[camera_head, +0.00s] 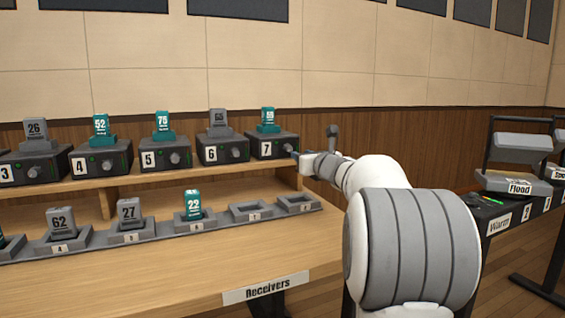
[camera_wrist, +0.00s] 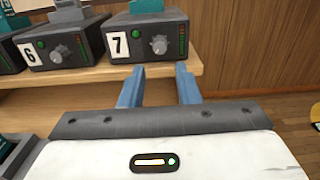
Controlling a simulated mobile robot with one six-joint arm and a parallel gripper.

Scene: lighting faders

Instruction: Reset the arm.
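My arm reaches out from the right of the head view toward the shelf. My gripper (camera_head: 301,157) is beside the right end of the upper shelf, close to box 7 (camera_head: 266,146). In the wrist view my gripper (camera_wrist: 158,72) has its two blue fingers apart, with nothing between them. Box 7 (camera_wrist: 146,43), with its knob (camera_wrist: 159,45) and green lights, stands just beyond the fingertips. My gripper is apart from any object that I can make out.
Box 6 (camera_head: 221,149) stands left of box 7. Below, a row of slots holds teal pack 22 (camera_head: 193,205) and grey packs 27 (camera_head: 129,213) and 62 (camera_head: 61,222); two right-hand slots are empty. A fader desk (camera_head: 497,213) labelled Warm and Flood (camera_head: 519,187) stands at right.

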